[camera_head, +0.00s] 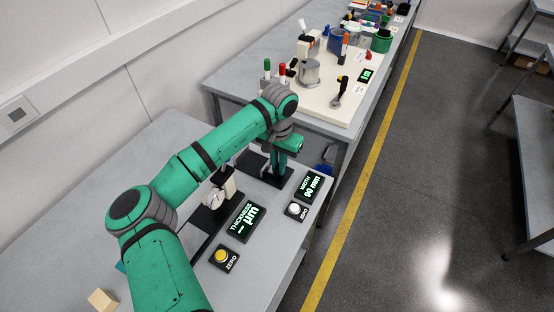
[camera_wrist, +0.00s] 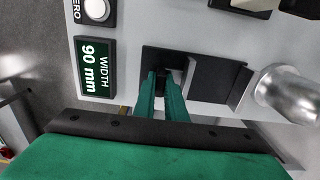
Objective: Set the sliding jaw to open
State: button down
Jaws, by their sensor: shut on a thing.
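My gripper (camera_head: 279,168) reaches down over the width gauge on the near bench. In the wrist view its green fingers (camera_wrist: 164,84) are shut on the dark sliding jaw (camera_wrist: 164,76), of which little shows between them. The jaw stands on the gauge's black base (camera_wrist: 208,78); the base also shows in the head view (camera_head: 252,166), partly hidden by my arm. The width display (camera_head: 311,186) reads 90 mm, and it reads the same in the wrist view (camera_wrist: 96,68).
A thickness gauge (camera_head: 217,194), its display (camera_head: 240,220) and a yellow zero button (camera_head: 222,256) stand beside my arm. A white zero button (camera_head: 295,210) is near the width display. A silver cylinder (camera_wrist: 287,96) is close by in the wrist view. A wooden block (camera_head: 102,300) lies front left.

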jog(key=shift+s+d, duration=0.25)
jog(key=shift+d, duration=0.1)
jog(key=c, duration=1.8)
grip_release()
jog(key=shift+r, duration=0.3)
notch_tip(320, 180, up, 10)
